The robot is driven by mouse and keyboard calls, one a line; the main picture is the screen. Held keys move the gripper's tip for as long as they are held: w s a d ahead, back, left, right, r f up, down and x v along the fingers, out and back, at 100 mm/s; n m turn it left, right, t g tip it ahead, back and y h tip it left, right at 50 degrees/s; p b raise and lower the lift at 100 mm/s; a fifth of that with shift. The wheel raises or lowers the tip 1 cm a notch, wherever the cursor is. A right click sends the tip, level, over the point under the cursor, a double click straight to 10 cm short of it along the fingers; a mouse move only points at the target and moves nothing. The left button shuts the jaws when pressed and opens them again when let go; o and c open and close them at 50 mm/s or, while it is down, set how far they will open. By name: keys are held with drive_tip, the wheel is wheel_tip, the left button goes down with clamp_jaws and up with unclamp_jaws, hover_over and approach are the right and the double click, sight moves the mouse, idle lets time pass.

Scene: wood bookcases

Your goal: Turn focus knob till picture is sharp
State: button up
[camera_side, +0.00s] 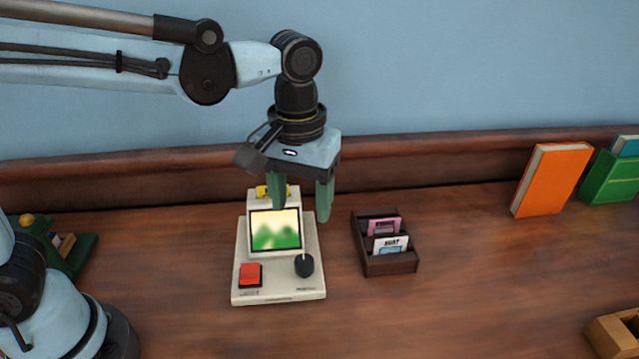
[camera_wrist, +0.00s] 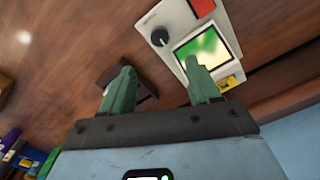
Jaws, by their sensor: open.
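The viewer (camera_side: 279,280) is a cream box on the wooden top. Its screen (camera_side: 275,230) shows a blurred green and pale yellow picture; the screen also shows in the wrist view (camera_wrist: 202,48). The black focus knob (camera_side: 304,265) sits at the viewer's front right, with a pale mark on it. It also shows in the wrist view (camera_wrist: 159,37). A red button (camera_side: 250,274) is at the front left. My gripper (camera_side: 301,209) is open and empty, its green fingers pointing down above the back of the viewer, behind the knob and apart from it.
A dark slide holder (camera_side: 386,262) with a pink and a white card stands right of the viewer. An orange book (camera_side: 546,180) and a green holder (camera_side: 612,178) stand far right. A wooden box (camera_side: 616,335) is at the front right. Bare wood lies between.

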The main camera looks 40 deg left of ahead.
sight(304, 260)
wheel_tip(304, 260, down, 12)
drive_tip(key=shift+f, duration=0.1)
idle(0.6)
drive_tip(key=shift+c, duration=0.2)
drive_tip(key=c, duration=1)
